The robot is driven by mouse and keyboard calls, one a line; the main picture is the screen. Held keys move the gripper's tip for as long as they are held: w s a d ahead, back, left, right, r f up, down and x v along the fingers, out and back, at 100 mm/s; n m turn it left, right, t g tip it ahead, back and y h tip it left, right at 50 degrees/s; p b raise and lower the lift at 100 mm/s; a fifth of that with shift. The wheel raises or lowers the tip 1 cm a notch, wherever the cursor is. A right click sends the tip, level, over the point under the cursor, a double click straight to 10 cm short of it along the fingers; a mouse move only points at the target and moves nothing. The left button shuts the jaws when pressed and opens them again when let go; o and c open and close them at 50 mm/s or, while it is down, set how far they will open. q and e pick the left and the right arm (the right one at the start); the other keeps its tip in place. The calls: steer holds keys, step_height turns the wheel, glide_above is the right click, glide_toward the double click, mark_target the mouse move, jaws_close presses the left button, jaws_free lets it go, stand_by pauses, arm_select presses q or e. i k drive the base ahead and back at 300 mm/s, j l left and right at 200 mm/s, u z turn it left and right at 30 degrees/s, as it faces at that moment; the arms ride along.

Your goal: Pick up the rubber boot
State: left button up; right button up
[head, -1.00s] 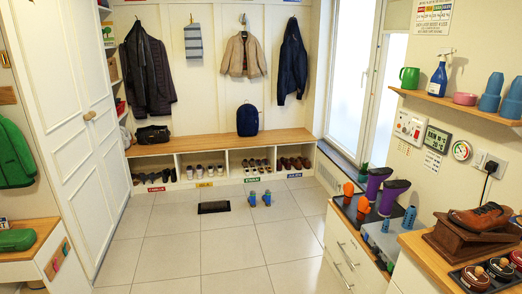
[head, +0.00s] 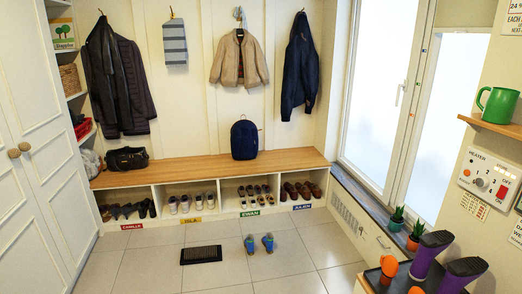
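Several boot-like items stand on a dark-topped unit at the lower right. Two are purple with dark tops: one purple boot (head: 424,263) and a second purple boot (head: 459,277). They look upside down, soles up. An orange boot-like item (head: 388,268) stands left of them, and another orange one (head: 415,290) is cut off by the bottom edge. A small pair of blue footwear (head: 259,243) stands on the floor; I cannot tell whether these are rubber boots. Neither of my grippers is in view.
A bench with shoe cubbies (head: 205,170) lines the back wall, with coats above. A dark mat (head: 201,254) lies on the tiled floor, which is otherwise mostly clear. Potted cacti (head: 415,236) stand on the right sill. A white cabinet (head: 40,150) stands left.

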mark_target(249, 241)
steer(key=i, duration=1.95)
